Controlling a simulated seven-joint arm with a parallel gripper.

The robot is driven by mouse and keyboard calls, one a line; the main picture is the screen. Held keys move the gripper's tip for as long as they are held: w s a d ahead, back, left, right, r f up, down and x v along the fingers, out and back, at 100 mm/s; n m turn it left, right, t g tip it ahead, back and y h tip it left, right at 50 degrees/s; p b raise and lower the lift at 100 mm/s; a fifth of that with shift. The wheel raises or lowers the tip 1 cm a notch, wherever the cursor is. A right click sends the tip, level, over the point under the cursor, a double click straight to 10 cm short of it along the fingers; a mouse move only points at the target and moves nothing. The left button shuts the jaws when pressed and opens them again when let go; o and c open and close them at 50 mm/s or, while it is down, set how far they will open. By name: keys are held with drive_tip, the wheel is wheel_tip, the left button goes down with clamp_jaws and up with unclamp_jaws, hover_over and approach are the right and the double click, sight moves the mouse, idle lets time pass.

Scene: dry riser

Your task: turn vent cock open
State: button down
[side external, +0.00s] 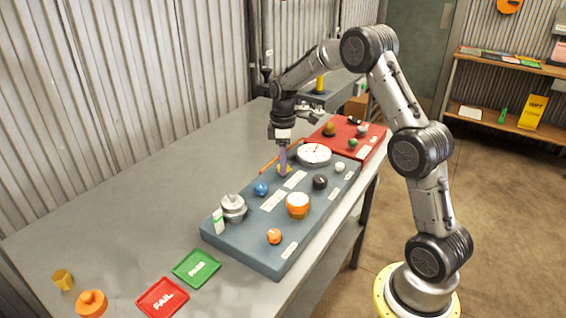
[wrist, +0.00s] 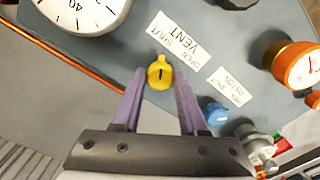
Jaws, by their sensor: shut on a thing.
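The vent cock is a small yellow knob (wrist: 160,73) with a dark line on top, beside a white VENT label (wrist: 186,43) that carries the words SHUT and OPEN. Its narrow nub points to the top of the wrist view, near the SHUT end of the label. My gripper (wrist: 160,78) has one purple finger on each side of the knob and is shut on it. In the side view my gripper (side external: 283,163) points straight down at the panel, and only a little yellow of the knob (side external: 286,171) shows around the fingers.
The blue-grey panel (side external: 250,238) also bears a white dial (side external: 314,153), an orange gauge (side external: 297,205), a blue knob (side external: 261,188), a black knob (side external: 320,182) and a metal fitting (side external: 233,207). Green PASS (side external: 197,268) and red FAIL (side external: 162,298) trays lie in front.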

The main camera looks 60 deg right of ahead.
drive_tip(key=m, duration=0.4)
drive_tip(key=shift+m, duration=0.3)
drive_tip(key=m, duration=0.3)
drive_tip(key=shift+m, duration=0.3)
drive_tip(key=m, duration=0.3)
drive_tip(key=shift+r+m, duration=0.1)
drive_tip(key=shift+m, duration=2)
drive_tip(key=shift+c, duration=2.2)
unclamp_jaws()
